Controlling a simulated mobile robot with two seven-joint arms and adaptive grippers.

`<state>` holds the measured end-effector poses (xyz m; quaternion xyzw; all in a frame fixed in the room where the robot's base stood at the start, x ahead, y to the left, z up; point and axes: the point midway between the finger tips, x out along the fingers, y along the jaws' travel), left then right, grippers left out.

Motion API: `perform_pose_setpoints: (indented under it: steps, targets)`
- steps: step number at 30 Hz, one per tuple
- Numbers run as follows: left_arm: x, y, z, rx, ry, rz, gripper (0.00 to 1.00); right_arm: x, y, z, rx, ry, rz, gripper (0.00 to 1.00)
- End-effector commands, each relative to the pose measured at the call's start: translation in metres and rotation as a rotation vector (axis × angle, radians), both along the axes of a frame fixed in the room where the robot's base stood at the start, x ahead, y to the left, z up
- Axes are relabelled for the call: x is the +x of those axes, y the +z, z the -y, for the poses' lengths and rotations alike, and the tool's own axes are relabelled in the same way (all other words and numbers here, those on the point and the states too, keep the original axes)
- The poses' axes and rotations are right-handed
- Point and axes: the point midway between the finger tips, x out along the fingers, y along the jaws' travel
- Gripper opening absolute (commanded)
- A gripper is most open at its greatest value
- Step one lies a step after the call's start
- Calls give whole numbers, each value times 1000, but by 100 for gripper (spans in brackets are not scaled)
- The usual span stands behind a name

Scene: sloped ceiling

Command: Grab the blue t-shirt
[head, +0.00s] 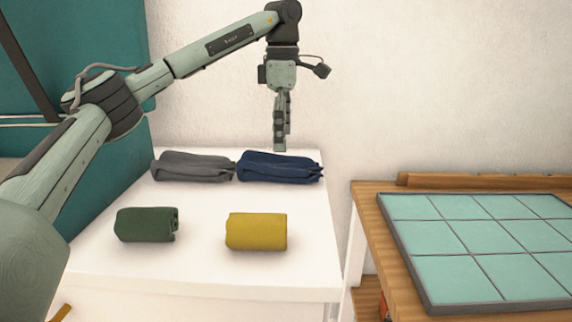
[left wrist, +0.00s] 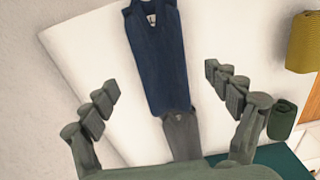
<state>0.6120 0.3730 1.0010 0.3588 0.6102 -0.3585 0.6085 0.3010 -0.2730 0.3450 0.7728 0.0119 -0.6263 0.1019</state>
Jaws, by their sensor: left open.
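The blue t-shirt (head: 280,168) lies folded at the back right of the white table in the head view. In the left wrist view the blue t-shirt (left wrist: 158,60) lies lengthwise between the open fingers, with its collar and label at the top. My left gripper (head: 281,148) hangs pointing down above the blue t-shirt in the head view. In the left wrist view the left gripper (left wrist: 163,88) has its fingers spread wide and holds nothing. My right gripper is not in view.
A grey folded garment (head: 192,167) lies just left of the blue one. A green roll (head: 147,225) and a yellow roll (head: 257,232) lie nearer the front of the white table (head: 200,270). A wooden table (head: 400,290) with a tiled panel (head: 480,235) stands right. A wall is behind.

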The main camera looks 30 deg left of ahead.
Motion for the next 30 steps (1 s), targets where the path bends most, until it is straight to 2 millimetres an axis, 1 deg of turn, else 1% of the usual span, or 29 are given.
perform_pose_setpoints:
  steps: [4,9,12,15,21,22,23,30]
  targets:
    - [-1,-17,-2,1,1,-3,88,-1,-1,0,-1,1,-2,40]
    - [-3,-43,-7,1,1,-3,88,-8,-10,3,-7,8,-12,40]
    - [-3,-55,-6,0,0,-1,88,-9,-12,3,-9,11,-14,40]
    - [-3,-61,-6,-1,1,0,88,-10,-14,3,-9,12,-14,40]
    - [-3,-61,-6,-2,1,1,88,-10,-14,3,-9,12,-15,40]
    - [-3,-61,-6,-2,1,1,87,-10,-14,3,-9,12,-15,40]
    - [-3,-61,-5,-2,1,1,83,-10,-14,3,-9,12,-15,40]
    - [-3,-61,-5,-2,0,1,53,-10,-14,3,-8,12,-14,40]
